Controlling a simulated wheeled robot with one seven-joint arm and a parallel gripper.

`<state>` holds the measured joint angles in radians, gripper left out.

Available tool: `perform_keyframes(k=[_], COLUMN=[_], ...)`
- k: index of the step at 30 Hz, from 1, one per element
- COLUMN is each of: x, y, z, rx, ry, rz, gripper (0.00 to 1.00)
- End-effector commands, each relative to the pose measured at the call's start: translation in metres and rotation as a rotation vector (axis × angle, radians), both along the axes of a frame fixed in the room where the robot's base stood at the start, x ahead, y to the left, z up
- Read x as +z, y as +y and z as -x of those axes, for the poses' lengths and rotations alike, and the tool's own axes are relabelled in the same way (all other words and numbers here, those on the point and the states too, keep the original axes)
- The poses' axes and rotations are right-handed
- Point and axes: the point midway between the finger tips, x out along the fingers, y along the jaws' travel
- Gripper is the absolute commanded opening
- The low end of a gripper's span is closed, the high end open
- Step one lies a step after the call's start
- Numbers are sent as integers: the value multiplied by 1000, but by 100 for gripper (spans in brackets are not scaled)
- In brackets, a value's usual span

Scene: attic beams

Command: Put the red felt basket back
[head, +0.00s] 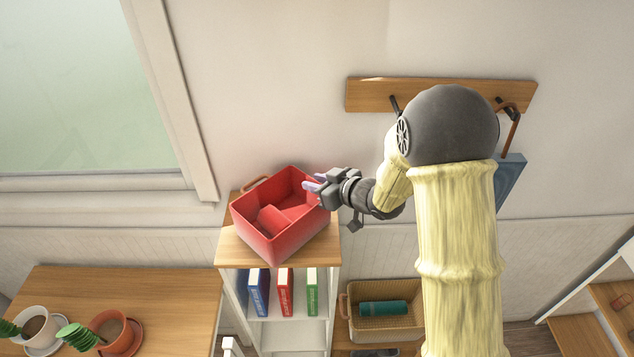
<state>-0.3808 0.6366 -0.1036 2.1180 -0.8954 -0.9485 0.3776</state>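The red felt basket (283,243) sits upright on the wooden top of a narrow white shelf unit (235,247), turned at an angle to its edges. A brown handle (256,183) shows at its back left. A red rounded thing (271,218) lies inside it. My gripper (313,184) is at the basket's right end, with pale purple fingertips over or against the rim. The handle on that end does not show. I cannot tell whether the fingers are closed on the basket.
Blue, red (285,292) and green books stand on the shelf below. A wicker basket (402,324) holding a teal roll (384,308) is at lower right. Potted plants stand on the wooden table (170,290) at left. A hook rail (370,95) with a blue hanging thing (511,175) is on the wall.

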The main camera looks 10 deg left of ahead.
Motion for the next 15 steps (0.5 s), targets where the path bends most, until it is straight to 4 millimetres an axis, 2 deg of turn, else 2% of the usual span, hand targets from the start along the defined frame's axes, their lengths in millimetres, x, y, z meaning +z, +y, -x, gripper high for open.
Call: perform_keyframes(k=[5,15], x=[6,28], y=[-11,-57], z=[6,33], rx=[-1,-3], ry=[-2,-4], rz=[-1,0], gripper=[26,26])
